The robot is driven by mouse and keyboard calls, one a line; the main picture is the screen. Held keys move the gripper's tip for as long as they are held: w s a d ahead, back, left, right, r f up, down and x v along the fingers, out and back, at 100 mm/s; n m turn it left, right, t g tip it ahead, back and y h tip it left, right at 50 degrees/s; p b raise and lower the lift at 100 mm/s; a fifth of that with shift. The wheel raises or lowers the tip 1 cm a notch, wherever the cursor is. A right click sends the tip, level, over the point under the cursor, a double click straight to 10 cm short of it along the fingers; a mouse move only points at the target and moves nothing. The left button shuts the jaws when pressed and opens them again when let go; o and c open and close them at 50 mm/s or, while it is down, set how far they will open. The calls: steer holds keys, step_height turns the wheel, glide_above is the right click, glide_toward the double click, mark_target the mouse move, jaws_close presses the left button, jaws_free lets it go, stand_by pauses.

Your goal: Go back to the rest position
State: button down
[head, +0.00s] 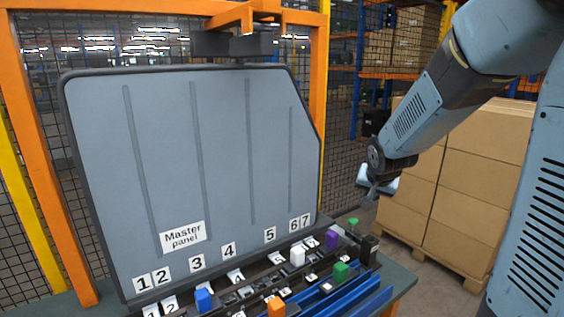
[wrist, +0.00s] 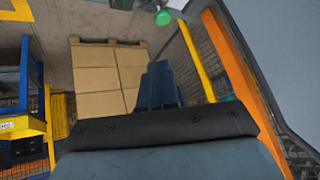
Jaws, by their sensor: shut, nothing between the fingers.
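My gripper (head: 376,190) hangs at the end of my blue arm, to the right of the grey master panel (head: 225,150) in the head view. It is in free air in front of the stacked boxes and holds nothing. In the wrist view the dark fingers (wrist: 160,84) are together. The master panel stands upright in an orange frame, with number labels 1 to 7 along its lower edge.
Cardboard boxes (head: 479,182) stand on a pallet at the right. Wire mesh fencing (head: 341,150) is behind.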

steer(key=s+r+n+g, duration=0.1)
steer(key=s+r, duration=0.3)
steer(key=s, duration=0.9)
steer(key=s+r+n+g+y, duration=0.1)
steer(key=s+r+n, duration=0.2)
steer(key=s, duration=1)
step_height(320, 180, up, 3)
steer(key=shift+s+a+f+n, duration=0.2)
steer(key=shift+a+n, duration=0.1)
steer(key=shift+a, duration=0.15)
